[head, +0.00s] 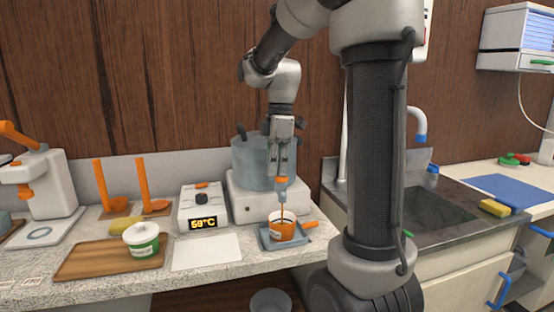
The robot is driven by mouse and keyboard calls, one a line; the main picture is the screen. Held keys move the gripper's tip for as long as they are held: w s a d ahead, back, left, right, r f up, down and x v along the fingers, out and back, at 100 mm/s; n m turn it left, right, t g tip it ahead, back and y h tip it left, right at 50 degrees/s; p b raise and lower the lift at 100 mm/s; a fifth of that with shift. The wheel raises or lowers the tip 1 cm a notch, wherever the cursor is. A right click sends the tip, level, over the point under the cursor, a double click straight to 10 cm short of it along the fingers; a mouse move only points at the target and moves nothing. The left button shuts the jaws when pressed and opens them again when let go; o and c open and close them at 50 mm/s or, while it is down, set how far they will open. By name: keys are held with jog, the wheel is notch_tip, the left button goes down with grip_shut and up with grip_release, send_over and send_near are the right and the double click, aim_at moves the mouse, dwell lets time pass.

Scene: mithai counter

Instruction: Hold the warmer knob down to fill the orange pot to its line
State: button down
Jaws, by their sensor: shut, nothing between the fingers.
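The warmer (240,198) is a white base holding a translucent grey-blue tub (246,160). An orange knob (283,180) sits at its front, above a pale spout. My gripper (282,174) points straight down with its shut fingertips at the knob and appears to touch it from above. The orange pot (287,232) stands upright below the spout, on a small blue-grey tray (268,243), its handle pointing right. A thin brown stream appears to run from the spout into the pot. The pot's line and liquid level are too small to tell.
A white control box (188,212) with a dark dial and a temperature display stands left of the warmer. A white-and-green tub (141,240) sits on a wooden board (90,258). A white sheet (207,252) lies on the counter. A sink (437,209) is at the right.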

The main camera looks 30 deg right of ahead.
jog(key=shift+s+f, duration=0.1)
dwell(0.8)
jog(key=shift+a+r, duration=0.1)
jog(key=shift+r, duration=0.15)
notch_tip(320, 180, up, 14)
jog(key=w+d, duration=0.1)
jog(key=shift+d+f, duration=0.2)
jog(key=shift+d, duration=0.15)
dwell(1.0)
